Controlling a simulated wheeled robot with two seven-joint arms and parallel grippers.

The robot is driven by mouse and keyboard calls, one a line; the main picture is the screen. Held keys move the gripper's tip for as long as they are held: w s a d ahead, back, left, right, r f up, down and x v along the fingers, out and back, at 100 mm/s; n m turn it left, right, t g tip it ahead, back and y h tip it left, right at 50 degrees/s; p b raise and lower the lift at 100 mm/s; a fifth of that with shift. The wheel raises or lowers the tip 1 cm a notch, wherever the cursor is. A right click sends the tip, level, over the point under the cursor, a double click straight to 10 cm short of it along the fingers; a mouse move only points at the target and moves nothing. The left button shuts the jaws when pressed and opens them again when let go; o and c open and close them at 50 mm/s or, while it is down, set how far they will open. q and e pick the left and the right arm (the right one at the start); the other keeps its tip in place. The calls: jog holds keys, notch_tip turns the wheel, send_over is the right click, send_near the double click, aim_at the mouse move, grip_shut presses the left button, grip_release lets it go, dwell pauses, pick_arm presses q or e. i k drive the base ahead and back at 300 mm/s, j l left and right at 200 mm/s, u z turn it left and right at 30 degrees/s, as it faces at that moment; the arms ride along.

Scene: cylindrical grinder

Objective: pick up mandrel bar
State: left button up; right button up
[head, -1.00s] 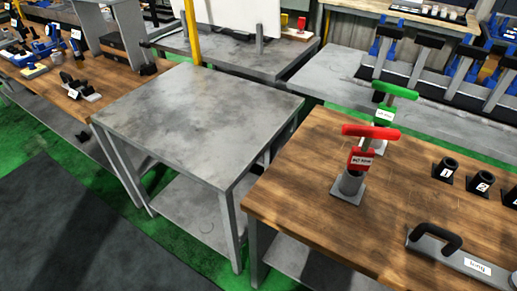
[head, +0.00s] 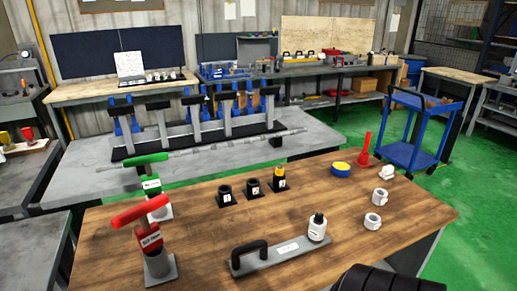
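A long stepped metal bar (head: 232,146), which looks like the mandrel bar, lies across the front of the grey table (head: 85,180), roughly left to right. It rests on small dark supports, and its left part passes behind the green T-handle (head: 145,160). I cannot read any label on it. Neither of my grippers shows in the head view, and nothing is seen touching the bar.
Several upright clamp-like stands (head: 158,115) line up behind the bar. The nearer wooden table (head: 190,225) holds a red T-handle (head: 140,210), black cups (head: 225,194), a grey plate with a black handle (head: 280,254), a white bottle (head: 317,228) and a red cone (head: 364,150). A blue cart (head: 415,158) stands right.

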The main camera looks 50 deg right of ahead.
aim_at(240, 267)
jog(key=z, duration=1.9)
jog(key=j, duration=0.3)
jog(key=i+j+u, duration=0.1)
jog(key=j, duration=0.2)
